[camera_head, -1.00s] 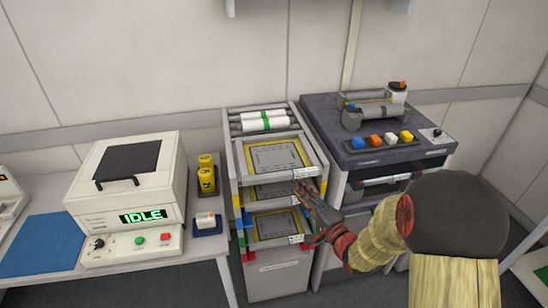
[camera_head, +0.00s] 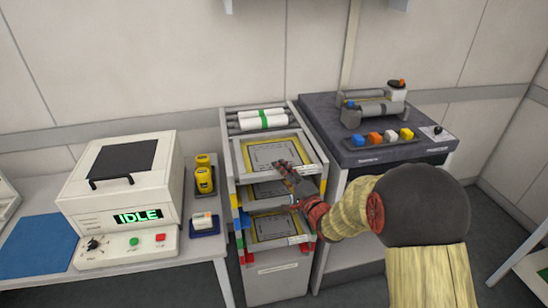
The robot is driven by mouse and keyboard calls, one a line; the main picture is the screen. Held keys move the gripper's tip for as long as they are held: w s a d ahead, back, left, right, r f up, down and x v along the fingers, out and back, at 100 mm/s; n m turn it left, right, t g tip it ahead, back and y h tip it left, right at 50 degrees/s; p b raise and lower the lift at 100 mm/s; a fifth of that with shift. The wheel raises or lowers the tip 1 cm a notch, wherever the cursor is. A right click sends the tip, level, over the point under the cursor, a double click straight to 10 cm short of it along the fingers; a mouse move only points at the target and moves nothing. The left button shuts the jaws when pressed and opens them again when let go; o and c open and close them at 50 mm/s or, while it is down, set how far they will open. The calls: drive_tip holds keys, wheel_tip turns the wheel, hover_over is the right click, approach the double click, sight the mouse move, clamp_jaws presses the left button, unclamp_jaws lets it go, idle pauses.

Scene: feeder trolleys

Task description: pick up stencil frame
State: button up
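Several stencil frames lie in a stacked rack in the middle of the view. The top stencil frame (camera_head: 271,154) has a yellow border around a grey plate. A middle stencil frame (camera_head: 262,190) is partly hidden under the top shelf and behind my gripper. A lower stencil frame (camera_head: 268,227) lies below it. My gripper (camera_head: 283,169) is in front of the rack at its right side, its tip over the front edge of the top shelf. I cannot tell whether it touches anything. Its finger opening is too small to make out.
A white machine reading IDLE (camera_head: 125,190) stands on the left table, with yellow jars (camera_head: 204,180) beside it. White rolls (camera_head: 263,119) lie atop the rack. A dark bench (camera_head: 385,156) on the right holds a roller device (camera_head: 372,108) and coloured blocks (camera_head: 390,136).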

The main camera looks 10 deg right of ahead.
drive_tip(key=shift+w+a, duration=0.15)
drive_tip(key=shift+w, duration=0.55)
drive_tip(key=shift+c, duration=0.6)
drive_tip(key=c, duration=0.4)
clamp_jaws()
